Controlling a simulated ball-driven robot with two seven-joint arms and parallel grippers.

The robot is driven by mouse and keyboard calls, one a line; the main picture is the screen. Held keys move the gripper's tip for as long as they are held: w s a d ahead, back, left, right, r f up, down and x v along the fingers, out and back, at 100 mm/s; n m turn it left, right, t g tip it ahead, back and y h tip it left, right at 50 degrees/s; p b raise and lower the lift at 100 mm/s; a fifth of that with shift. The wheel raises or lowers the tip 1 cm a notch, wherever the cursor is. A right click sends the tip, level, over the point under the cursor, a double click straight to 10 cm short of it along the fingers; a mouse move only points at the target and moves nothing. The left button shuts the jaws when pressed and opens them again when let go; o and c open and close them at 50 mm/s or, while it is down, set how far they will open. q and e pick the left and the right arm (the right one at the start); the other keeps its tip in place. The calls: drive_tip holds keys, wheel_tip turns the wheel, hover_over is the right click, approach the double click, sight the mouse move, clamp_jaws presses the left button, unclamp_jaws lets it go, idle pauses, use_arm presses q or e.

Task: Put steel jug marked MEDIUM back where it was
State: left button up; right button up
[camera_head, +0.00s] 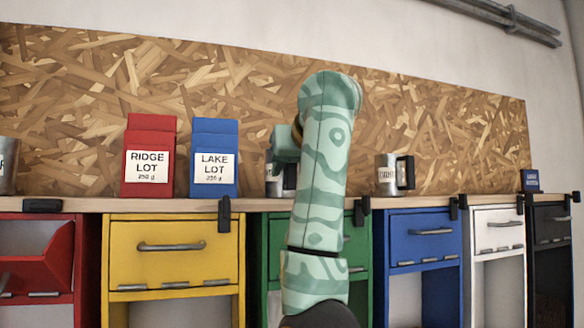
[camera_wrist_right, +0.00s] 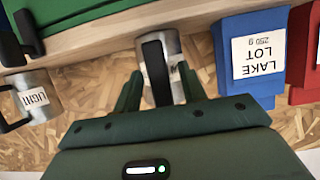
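A steel jug (camera_head: 273,188) stands on the wooden shelf, mostly hidden behind my right arm in the head view. In the right wrist view this jug (camera_wrist_right: 172,47) is upside down in the picture, with its black handle towards me. Its label is partly covered, so I cannot read it. My right gripper (camera_wrist_right: 160,85) is open, one finger on each side of the handle, with gaps visible. A second steel jug (camera_head: 387,175) stands further right; its label reads LIGHT in the wrist view (camera_wrist_right: 40,97). My left gripper is not in view.
A red RIDGE LOT bag (camera_head: 149,190) and a blue LAKE LOT bag (camera_head: 214,185) stand left of the jug. Another steel container (camera_head: 6,180) is cut off at the left edge. Coloured drawer units (camera_head: 170,270) lie below the shelf (camera_head: 440,200); a chipboard panel (camera_head: 240,85) rises behind.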

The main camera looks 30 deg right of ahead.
drive_tip(key=shift+w, duration=0.15)
drive_tip(key=shift+r, duration=0.1)
drive_tip(key=shift+s+a+r, duration=0.1)
drive_tip(key=shift+s, duration=0.15)
drive_tip(key=b+v, duration=0.5)
drive_tip(key=v, duration=0.6)
drive_tip(key=shift+s+r, duration=0.2)
drive_tip(key=shift+s, duration=0.05)
idle(0.6)
